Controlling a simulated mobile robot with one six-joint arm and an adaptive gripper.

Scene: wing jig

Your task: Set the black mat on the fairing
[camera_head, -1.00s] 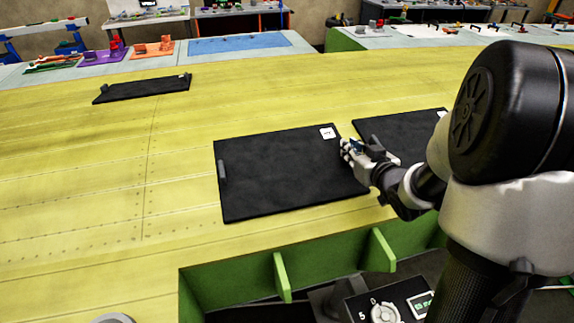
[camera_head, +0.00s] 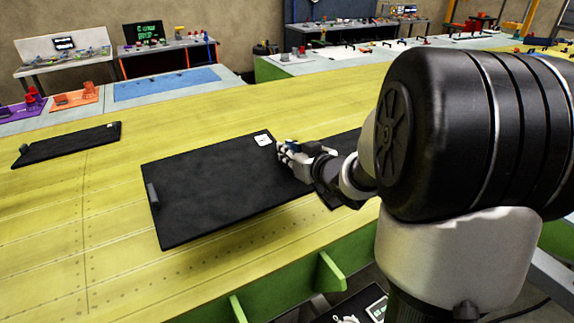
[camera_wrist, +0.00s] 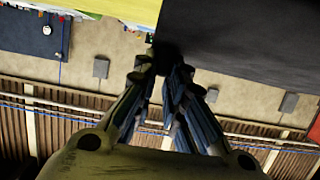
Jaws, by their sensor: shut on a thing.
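A large black mat (camera_head: 215,195) with a white label near its far right corner and a dark handle at its left end is at the middle of the head view. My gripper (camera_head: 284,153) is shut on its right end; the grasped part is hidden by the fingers. In the wrist view the mat (camera_wrist: 255,35) fills the upper right, with my fingertips (camera_wrist: 165,66) at its edge. The yellow fairing (camera_head: 110,210) spreads under and around the mat. I cannot tell whether the mat touches it.
Another black mat (camera_head: 68,144) lies on the fairing at the far left. Part of a further one (camera_head: 343,143) shows behind my wrist. Green ribs (camera_head: 328,272) stand below the front edge. Benches with tools line the back. The fairing between the mats is bare.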

